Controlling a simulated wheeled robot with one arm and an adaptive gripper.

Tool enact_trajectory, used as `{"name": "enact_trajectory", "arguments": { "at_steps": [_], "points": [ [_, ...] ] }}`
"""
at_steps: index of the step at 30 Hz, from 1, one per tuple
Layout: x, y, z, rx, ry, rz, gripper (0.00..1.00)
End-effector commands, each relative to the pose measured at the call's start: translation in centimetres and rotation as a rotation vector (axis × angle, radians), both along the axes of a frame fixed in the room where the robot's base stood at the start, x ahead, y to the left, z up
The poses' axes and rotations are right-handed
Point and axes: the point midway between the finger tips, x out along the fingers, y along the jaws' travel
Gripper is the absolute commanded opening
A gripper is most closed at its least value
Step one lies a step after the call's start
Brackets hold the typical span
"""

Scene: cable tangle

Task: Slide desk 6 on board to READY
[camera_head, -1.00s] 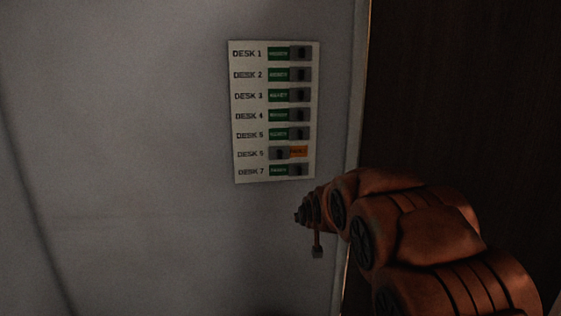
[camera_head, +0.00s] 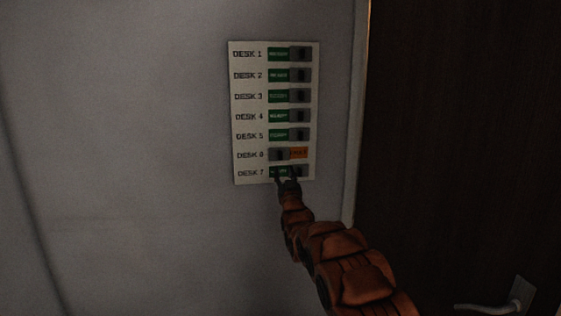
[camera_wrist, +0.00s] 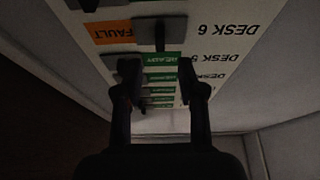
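The white desk board (camera_head: 250,105) is on the wall in the head view, with a row of label and slider for each desk. In the desk 6 row, the grey slider (camera_head: 279,154) sits at the left and the orange FAULT field (camera_head: 299,153) shows at its right. The wrist view shows this row upside down, with the slider (camera_wrist: 160,30) beside the orange field (camera_wrist: 112,31). My gripper (camera_head: 287,177) is open and empty, its fingers apart in front of the desk 7 row, just below the desk 6 slider. Whether it touches the board cannot be told.
The other rows have their sliders at the right, with green READY fields (camera_head: 278,96) showing at the left. A dark door (camera_head: 460,130) with a handle (camera_head: 500,303) stands to the right. The grey wall (camera_head: 120,130) left of the board is clear.

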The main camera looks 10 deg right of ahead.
Motion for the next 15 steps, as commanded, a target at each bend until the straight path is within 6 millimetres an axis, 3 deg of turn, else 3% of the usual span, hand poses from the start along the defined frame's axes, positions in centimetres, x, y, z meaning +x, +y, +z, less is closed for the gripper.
{"name": "enact_trajectory", "arguments": {
  "at_steps": [15],
  "points": [
    [2.7, 0.0, 1.2, 0.001, -0.012, 0.002, 0.4]
  ]
}}
